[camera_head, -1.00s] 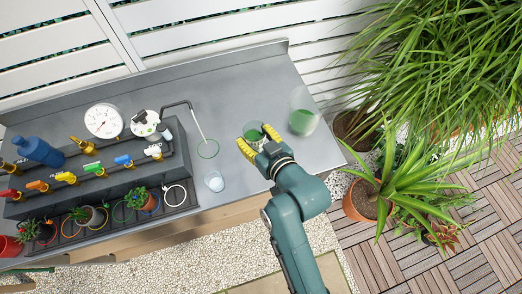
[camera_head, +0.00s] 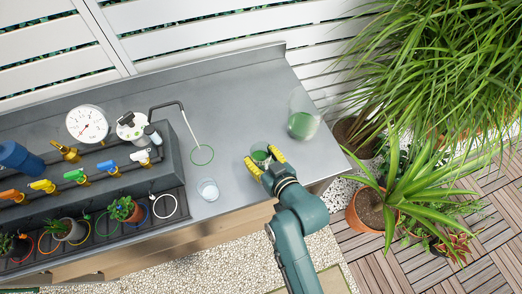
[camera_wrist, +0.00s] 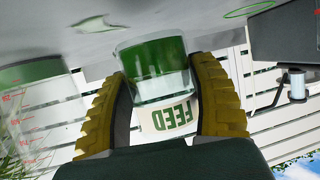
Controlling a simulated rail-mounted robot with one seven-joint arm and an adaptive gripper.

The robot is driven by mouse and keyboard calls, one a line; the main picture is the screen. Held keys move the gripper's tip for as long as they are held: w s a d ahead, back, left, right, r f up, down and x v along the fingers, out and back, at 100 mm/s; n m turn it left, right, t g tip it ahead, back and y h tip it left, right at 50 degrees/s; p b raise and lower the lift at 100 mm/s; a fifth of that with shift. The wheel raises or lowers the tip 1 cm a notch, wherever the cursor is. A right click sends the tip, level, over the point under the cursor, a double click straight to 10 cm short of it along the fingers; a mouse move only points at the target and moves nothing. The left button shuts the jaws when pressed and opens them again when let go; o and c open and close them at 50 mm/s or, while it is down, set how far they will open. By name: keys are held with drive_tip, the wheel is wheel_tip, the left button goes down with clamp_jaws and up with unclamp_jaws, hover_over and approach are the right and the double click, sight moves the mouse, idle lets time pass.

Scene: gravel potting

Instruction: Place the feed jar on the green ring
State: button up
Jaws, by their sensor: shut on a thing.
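The feed jar (camera_wrist: 158,78) is a clear jar with green contents and a FEED label. It sits between the two yellow ribbed fingers of my gripper (camera_head: 266,164), which are shut on it. In the head view the jar (camera_head: 261,154) is partly hidden by the fingers, over the right part of the grey bench. Whether it touches the bench is unclear. The green ring (camera_head: 201,155) is a thin outline on the bench, left of the jar and under a thin spout. The ring also shows at the top right of the wrist view (camera_wrist: 248,11).
A larger clear beaker with green liquid (camera_head: 302,125) stands to the right of the jar. A bent spout (camera_head: 190,124) reaches over the ring. Valves and small pots fill the left.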

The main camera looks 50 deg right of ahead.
drive_tip(key=shift+f, duration=0.85)
drive_tip(key=shift+f, duration=0.1)
drive_tip(key=shift+f, duration=0.15)
drive_tip(key=o, duration=1.3)
drive_tip(key=shift+c, duration=0.2)
drive_tip(key=shift+f+b, duration=0.2)
drive_tip(key=shift+b, duration=0.5)
drive_tip(key=p+v, duration=0.4)
drive_tip(key=v, duration=1.2)
drive_tip(key=shift+s+r+p, duration=0.2)
drive_tip(key=shift+r+p, duration=0.1)
drive_tip(key=shift+p, duration=0.05)
